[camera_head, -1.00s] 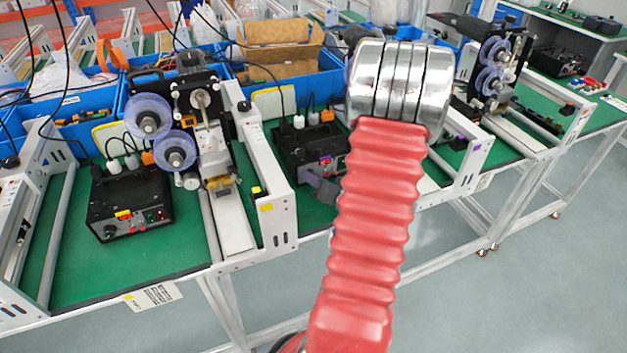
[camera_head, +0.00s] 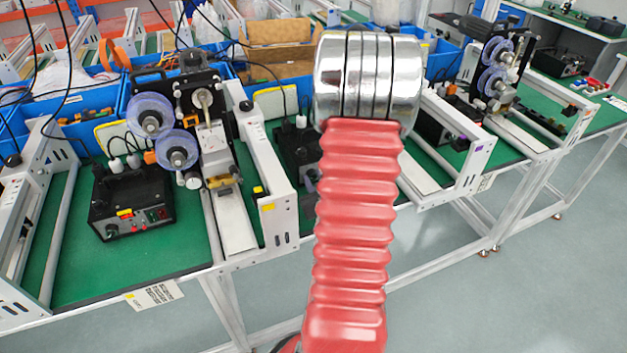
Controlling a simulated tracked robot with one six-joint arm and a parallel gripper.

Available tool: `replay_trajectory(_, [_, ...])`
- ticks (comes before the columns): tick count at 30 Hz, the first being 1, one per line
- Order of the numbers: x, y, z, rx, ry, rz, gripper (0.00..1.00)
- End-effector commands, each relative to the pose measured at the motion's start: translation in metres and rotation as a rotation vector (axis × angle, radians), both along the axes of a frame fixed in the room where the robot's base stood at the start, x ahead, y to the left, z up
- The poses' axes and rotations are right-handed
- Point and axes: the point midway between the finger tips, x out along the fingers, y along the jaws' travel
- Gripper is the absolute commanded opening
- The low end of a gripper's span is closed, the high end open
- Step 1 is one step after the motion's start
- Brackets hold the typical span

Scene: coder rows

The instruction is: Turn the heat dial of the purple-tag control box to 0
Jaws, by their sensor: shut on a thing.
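A black control box (camera_head: 286,146) stands on the green bench top in the middle bay, mostly hidden behind my red ribbed arm and its silver joint. The white rail right of this bay carries a purple tag (camera_head: 478,154). My gripper is hidden behind my own arm, so neither its fingers nor its contact with the dial can be seen.
A second black control box (camera_head: 130,200) with a yellow tag stands in the left bay, beside a reel machine (camera_head: 180,125). White rails (camera_head: 265,190) separate the bays. Blue bins (camera_head: 90,130) line the back. Open floor (camera_head: 440,290) lies in front at the right.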

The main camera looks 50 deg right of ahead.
Motion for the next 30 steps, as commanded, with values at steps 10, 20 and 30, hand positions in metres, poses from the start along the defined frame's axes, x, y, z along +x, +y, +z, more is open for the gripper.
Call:
replay_trajectory(10, [0.0031, 0.002, 0.0001, -0.264, 0.15, 0.003, 0.0])
replay_trajectory(20, [0.0039, 0.0032, -0.0008, -0.454, 0.262, 0.004, 0.0])
replay_trajectory(30, [0.004, 0.0035, -0.0008, -0.519, 0.3, 0.004, 0.0])
